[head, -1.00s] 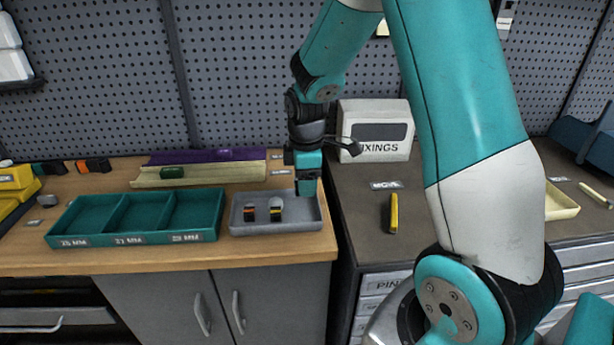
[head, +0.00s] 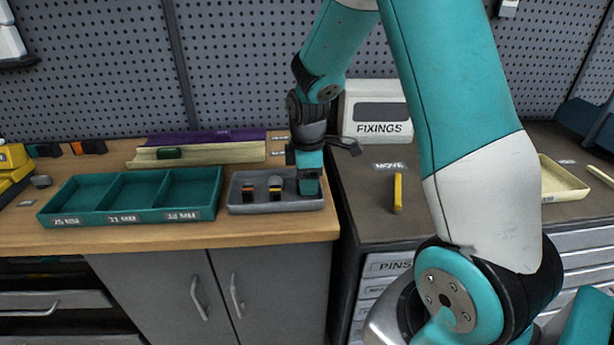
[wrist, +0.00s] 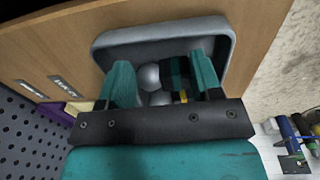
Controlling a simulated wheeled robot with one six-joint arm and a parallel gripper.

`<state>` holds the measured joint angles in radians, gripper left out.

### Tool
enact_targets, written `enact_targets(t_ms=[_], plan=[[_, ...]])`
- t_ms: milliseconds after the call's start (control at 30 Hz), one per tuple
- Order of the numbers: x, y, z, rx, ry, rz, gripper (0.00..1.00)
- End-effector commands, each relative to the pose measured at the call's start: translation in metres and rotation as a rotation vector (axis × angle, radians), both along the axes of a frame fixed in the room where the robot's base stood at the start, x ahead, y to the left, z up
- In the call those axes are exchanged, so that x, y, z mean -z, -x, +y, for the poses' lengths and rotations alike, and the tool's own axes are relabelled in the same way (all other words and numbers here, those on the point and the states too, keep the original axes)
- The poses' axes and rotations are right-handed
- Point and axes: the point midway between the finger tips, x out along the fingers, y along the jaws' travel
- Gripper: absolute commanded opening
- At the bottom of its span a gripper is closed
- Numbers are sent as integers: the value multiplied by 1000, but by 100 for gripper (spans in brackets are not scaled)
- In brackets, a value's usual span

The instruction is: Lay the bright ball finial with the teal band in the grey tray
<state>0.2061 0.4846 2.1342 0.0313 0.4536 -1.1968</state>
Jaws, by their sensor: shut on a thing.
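The grey tray (head: 238,208) stands on the wooden bench beside the teal divided tray, and its rim (wrist: 225,50) also fills the top of the wrist view. My gripper (head: 309,188) is low at the tray's right end. In the wrist view my gripper (wrist: 163,74) is shut on the bright ball finial with the teal band (wrist: 150,76), its ball to the left and dark banded body to the right. The head view hides this finial behind the fingers. A yellow-banded finial (head: 275,188) and an orange-banded one (head: 248,193) are in the tray, left of my gripper.
The teal three-compartment tray (head: 130,219) is empty, left of the grey tray. A cream rail (head: 215,153) and a purple rail (head: 235,135) lie behind. The fixings box (head: 375,112) and a yellow stick (head: 397,193) are on the dark bench to the right.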

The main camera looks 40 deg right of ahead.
Motion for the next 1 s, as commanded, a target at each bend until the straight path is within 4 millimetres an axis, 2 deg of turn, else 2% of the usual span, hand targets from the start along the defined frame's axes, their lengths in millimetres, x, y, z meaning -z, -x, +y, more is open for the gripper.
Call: enact_targets(t_ms=[733, 767, 800, 900, 1000], plan=[[10, 0, 0, 0, 1, -1, 29], [10, 0, 0, 0, 1, -1, 61], [10, 0, 0, 0, 1, -1, 70], [10, 0, 0, 0, 1, -1, 88], [10, 0, 0, 0, 0, 0, 88]])
